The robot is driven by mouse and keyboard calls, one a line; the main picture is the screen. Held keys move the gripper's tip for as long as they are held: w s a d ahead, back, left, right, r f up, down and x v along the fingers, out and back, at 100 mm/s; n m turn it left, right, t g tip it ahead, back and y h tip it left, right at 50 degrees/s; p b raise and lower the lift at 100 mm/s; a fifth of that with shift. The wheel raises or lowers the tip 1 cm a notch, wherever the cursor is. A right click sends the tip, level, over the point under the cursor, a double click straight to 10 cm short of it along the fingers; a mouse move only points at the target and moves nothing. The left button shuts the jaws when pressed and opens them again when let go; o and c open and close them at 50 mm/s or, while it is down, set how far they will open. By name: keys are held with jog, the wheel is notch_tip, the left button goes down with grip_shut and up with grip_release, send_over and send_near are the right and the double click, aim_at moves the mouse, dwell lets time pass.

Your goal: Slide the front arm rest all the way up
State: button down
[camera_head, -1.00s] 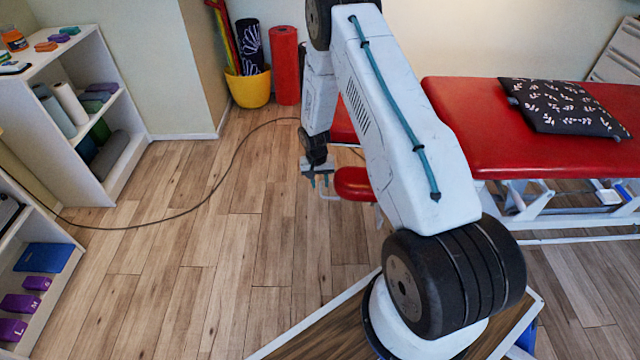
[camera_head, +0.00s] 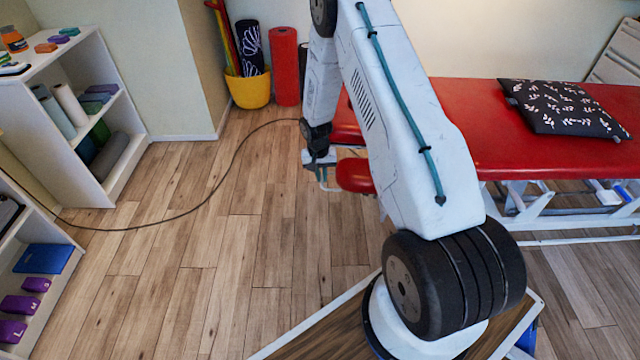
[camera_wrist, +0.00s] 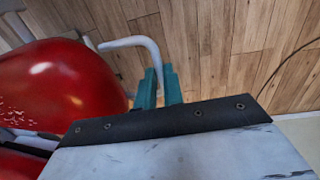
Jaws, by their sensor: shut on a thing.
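The front arm rest is a small red pad (camera_head: 355,176) at the near left end of the red treatment table (camera_head: 468,118). In the wrist view the arm rest pad (camera_wrist: 65,85) is large and glossy on the left, with a bent pale metal bar (camera_wrist: 135,42) beside it. My gripper (camera_head: 322,184) is just left of the pad. Its teal fingers (camera_wrist: 159,85) are shut on the end part of the bar, one on each side, and stay apart from the pad. My upper arm hides part of the table's left end and the rest of the mount.
A thin dark cable (camera_head: 232,165) lies across the wooden floor left of my gripper. A yellow bucket (camera_head: 250,90) and a red roll (camera_head: 285,70) stand by the back wall. A patterned pillow (camera_head: 562,108) lies on the table.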

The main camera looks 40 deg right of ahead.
notch_tip(320, 180, up, 9)
jog(key=shift+s+d+r, duration=0.2)
jog(key=shift+d, duration=0.2)
jog(key=c, duration=1.5)
grip_release()
jog(key=shift+r, duration=0.1)
jog(key=r, duration=0.7)
jog(key=shift+w+a+r, duration=0.15)
jog(key=shift+a+r, duration=0.15)
jog(key=shift+r, duration=0.05)
